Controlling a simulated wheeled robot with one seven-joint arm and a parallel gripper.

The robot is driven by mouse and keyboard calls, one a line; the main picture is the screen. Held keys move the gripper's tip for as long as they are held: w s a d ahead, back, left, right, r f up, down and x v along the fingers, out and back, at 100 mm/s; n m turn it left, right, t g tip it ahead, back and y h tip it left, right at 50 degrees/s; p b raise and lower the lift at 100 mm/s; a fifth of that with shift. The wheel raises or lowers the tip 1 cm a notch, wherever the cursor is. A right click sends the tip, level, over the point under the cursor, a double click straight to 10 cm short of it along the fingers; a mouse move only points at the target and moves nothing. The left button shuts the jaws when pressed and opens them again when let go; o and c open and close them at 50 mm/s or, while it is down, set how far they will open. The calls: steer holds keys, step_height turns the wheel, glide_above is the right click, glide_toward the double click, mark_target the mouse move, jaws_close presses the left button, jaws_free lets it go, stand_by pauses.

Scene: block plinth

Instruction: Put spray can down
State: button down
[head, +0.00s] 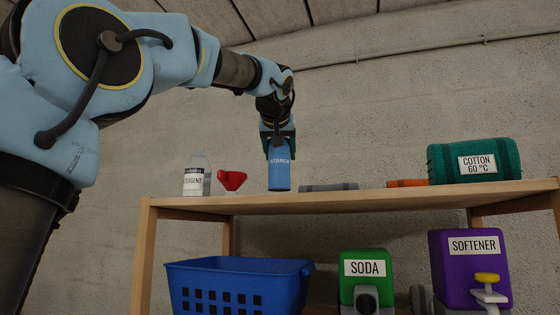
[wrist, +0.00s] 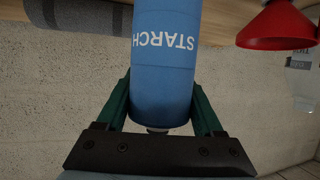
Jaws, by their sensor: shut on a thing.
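The spray can (head: 279,177) is blue with a white STARCH label and stands upright over the wooden table. My gripper (head: 278,143) comes down from above and is shut on its upper part. In the wrist view the can (wrist: 164,65) sits between the two green fingers of my gripper (wrist: 162,108), one on each side. The can's base is at about the level of the tabletop (head: 350,203); I cannot tell whether it touches, as its bottom end is out of the wrist view.
Left of the can stand a red funnel (head: 232,180) and a detergent bottle (head: 197,175). A blue basket (head: 238,268), SODA (head: 365,285) and SOFTENER (head: 468,270) containers are below.

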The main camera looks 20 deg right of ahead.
steer(key=shift+f, duration=0.9)
steer(key=shift+f, duration=0.1)
jaws_free()
steer(key=shift+b+v, duration=2.15)
steer(key=shift+v, duration=3.9)
